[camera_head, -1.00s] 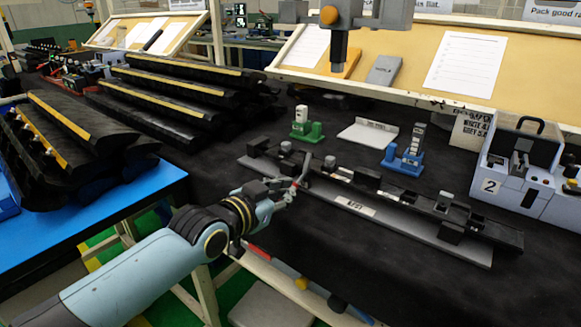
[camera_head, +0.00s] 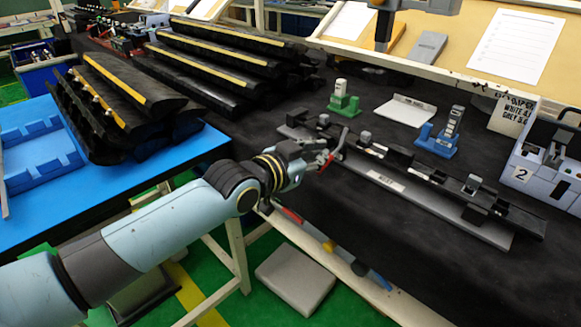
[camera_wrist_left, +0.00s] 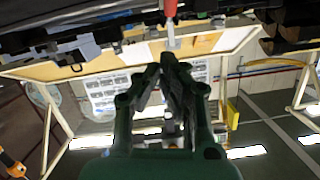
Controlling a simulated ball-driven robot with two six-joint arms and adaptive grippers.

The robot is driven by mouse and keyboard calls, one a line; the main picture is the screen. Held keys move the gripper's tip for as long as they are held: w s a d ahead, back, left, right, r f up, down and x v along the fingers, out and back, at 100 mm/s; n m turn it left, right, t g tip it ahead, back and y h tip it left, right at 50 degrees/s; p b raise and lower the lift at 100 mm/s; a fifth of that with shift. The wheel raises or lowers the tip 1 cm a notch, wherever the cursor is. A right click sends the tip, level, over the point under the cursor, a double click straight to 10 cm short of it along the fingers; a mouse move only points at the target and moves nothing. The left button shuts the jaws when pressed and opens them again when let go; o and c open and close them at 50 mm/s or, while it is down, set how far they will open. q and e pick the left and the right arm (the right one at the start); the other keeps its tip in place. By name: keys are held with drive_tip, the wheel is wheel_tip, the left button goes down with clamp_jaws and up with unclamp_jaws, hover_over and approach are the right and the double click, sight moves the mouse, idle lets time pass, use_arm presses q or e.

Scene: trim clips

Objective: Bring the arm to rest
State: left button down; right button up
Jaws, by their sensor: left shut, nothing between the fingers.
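My left gripper (camera_head: 328,160) is at the left end of the long dark trim (camera_head: 408,168), beside its front edge. In the left wrist view its two dark fingers (camera_wrist_left: 172,65) meet at the tips, with nothing between them. I cannot tell from the head view whether the fingers touch the trim. My right gripper is not in view.
A green fixture (camera_head: 343,100) and a blue fixture (camera_head: 438,138) stand behind the trim. A grey box marked 2 (camera_head: 540,165) is at the right. Stacked black trims (camera_head: 120,105) rest at the left. Tools with coloured handles (camera_head: 330,246) line the bench front.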

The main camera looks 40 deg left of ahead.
use_arm(q)
drive_tip(key=shift+s+f, duration=0.9)
drive_tip(key=shift+s, duration=3.25)
drive_tip(key=s+a+f+n+g+y+b, duration=0.1)
drive_tip(key=s+f+g+b, duration=0.3)
drive_tip(key=f, duration=1.2)
drive_tip(key=s+a+f+n+g+b, duration=0.1)
drive_tip(key=s+f+g+b, duration=0.35)
drive_tip(key=f, duration=1.15)
drive_tip(key=s+f+g+b, duration=0.1)
drive_tip(key=s+f+g, duration=0.1)
drive_tip(key=s+f, duration=1.3)
drive_tip(key=s+d+f+g, duration=0.1)
drive_tip(key=s+f+g, duration=0.1)
drive_tip(key=s, duration=0.6)
drive_tip(key=s+f+g, duration=0.2)
drive_tip(key=s, duration=0.6)
drive_tip(key=shift+s+d+f, duration=0.15)
drive_tip(key=shift+d+f, duration=0.1)
drive_tip(key=shift+d, duration=0.15)
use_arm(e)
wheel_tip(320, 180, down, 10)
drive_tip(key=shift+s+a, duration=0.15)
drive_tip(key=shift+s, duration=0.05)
